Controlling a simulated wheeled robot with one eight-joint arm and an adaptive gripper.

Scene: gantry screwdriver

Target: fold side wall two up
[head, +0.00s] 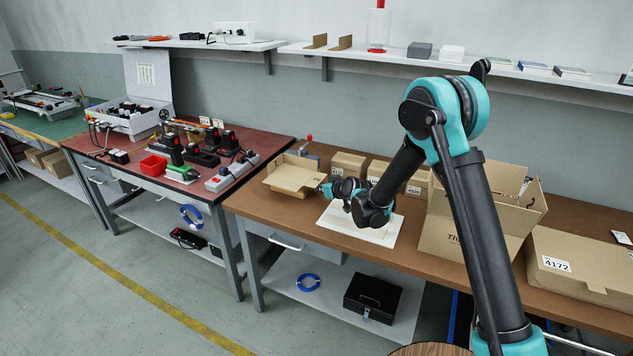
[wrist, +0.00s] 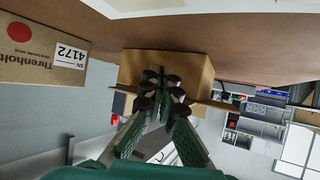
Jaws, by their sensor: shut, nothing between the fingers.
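A low, open cardboard box (head: 288,190) stands on the brown bench with flat panels spread out at its top. A cardboard piece with a thin panel at its edge also fills the middle of the wrist view (wrist: 196,68); it looks like the same box. Which panel is side wall two I cannot tell. My gripper (head: 325,187) is at the right side of this box, near its right panel. In the wrist view my gripper (wrist: 160,82) has its fingertips together in front of the cardboard, with nothing held. Whether it touches the cardboard is unclear.
A white board (head: 340,223) lies under my wrist. Small closed boxes (head: 348,164) stand behind it. A larger open carton (head: 455,238) and a closed box labelled 4172 (head: 575,262) stand to the right. A red-topped bench (head: 262,145) with tools is to the left.

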